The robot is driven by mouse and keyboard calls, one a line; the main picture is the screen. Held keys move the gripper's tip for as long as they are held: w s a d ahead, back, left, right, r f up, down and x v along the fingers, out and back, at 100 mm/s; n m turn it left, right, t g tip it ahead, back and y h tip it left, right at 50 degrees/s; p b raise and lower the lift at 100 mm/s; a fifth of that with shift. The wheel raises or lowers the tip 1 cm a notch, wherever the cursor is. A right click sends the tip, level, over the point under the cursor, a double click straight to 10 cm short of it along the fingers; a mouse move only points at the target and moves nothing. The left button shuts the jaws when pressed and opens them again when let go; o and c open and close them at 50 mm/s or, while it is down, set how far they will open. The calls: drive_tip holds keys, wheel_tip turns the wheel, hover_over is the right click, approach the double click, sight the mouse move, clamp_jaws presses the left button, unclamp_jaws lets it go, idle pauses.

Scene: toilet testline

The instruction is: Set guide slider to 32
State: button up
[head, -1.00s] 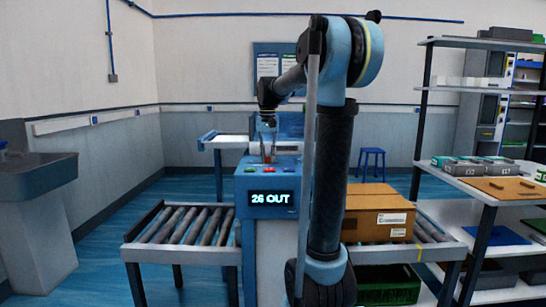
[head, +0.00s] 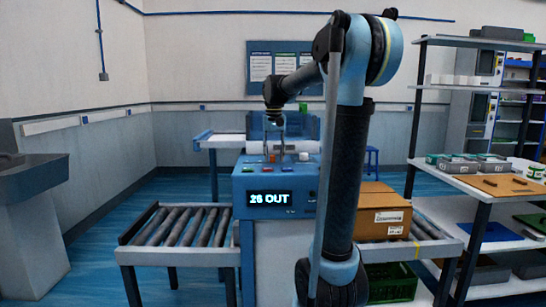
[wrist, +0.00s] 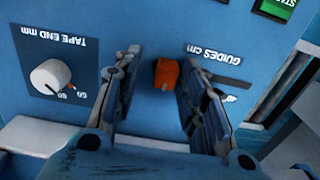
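The guide slider's orange handle (wrist: 166,73) shows in the wrist view beside the upside-down label "GUIDES cm" (wrist: 213,66). My gripper (wrist: 158,62) is open, with one finger on each side of the handle. A gap shows on both sides, wider on the left. The slider's scale is largely hidden behind the right finger. In the head view my gripper (head: 280,150) points down over the top of the blue machine (head: 245,188). The machine's display (head: 269,198) appears to read "26 OUT".
A white "TAPE END mm" knob (wrist: 50,77) is left of the fingers, and a green start button (wrist: 277,8) is at the upper right. A roller conveyor (head: 185,238) runs left of the machine. A cardboard box (head: 384,212) sits on the right side, near shelves (head: 478,185).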

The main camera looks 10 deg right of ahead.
wheel_tip(320, 180, up, 12)
idle(0.7)
